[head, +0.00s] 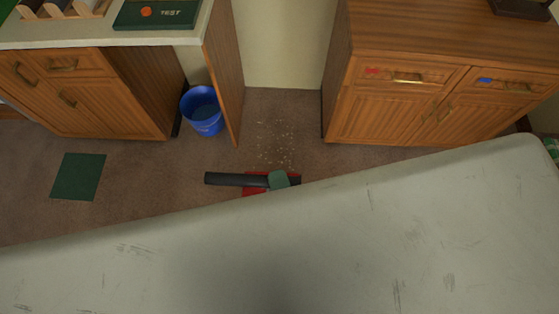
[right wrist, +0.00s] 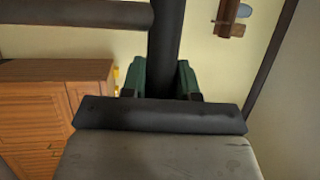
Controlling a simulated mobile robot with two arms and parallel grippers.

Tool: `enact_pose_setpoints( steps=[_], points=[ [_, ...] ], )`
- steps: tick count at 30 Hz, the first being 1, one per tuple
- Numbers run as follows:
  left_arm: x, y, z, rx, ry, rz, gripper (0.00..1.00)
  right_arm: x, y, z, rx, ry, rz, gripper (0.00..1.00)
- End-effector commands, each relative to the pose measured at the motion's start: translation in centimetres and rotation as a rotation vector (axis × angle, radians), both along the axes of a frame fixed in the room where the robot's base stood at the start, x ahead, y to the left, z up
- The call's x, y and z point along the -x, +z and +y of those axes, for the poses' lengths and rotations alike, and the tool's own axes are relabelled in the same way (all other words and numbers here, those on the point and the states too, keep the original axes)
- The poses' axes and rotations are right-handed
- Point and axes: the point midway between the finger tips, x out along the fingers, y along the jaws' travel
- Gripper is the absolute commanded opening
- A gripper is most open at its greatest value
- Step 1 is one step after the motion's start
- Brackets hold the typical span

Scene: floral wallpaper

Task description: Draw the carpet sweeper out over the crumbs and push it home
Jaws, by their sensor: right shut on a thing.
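The carpet sweeper shows in the head view as a dark handle bar (head: 232,179) with part of a red body (head: 254,190) below it. The rest of it is hidden behind my pale arm. Pale crumbs (head: 274,145) lie scattered on the brown carpet just beyond it, between the two wooden units. My right gripper (head: 278,180), with green fingers, is at the right part of the bar. In the right wrist view its fingers (right wrist: 165,80) are shut around the dark upright pole (right wrist: 166,40), below a dark crossbar (right wrist: 75,14). My left gripper is out of view.
A blue bin (head: 202,110) stands by the left desk's side panel (head: 223,75). A wooden cabinet (head: 430,110) stands at the right. A green mat (head: 78,176) lies on the carpet at left. The carpet strip between desk and cabinet is free apart from crumbs.

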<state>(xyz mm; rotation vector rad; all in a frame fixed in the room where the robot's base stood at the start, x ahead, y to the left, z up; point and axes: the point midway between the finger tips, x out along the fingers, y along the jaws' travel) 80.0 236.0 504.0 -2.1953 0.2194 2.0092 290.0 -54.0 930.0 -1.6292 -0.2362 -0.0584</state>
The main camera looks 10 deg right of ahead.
Motion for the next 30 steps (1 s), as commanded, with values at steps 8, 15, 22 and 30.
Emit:
enact_pose_setpoints(
  steps=[8, 15, 22, 30],
  points=[
    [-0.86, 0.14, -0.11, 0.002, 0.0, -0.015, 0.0, 1.51, -0.14, 0.46, 0.001, 0.002, 0.004, 0.0],
    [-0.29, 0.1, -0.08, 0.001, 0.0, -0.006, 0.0, 1.53, -0.14, 0.47, 0.001, 0.002, 0.004, 0.0],
    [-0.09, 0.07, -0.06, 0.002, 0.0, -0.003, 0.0, 1.49, -0.12, 0.46, 0.0, 0.001, 0.003, 0.53],
    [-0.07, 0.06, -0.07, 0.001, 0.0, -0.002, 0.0, 1.49, -0.09, 0.43, -0.001, 0.0, 0.002, 0.55]
  ],
)
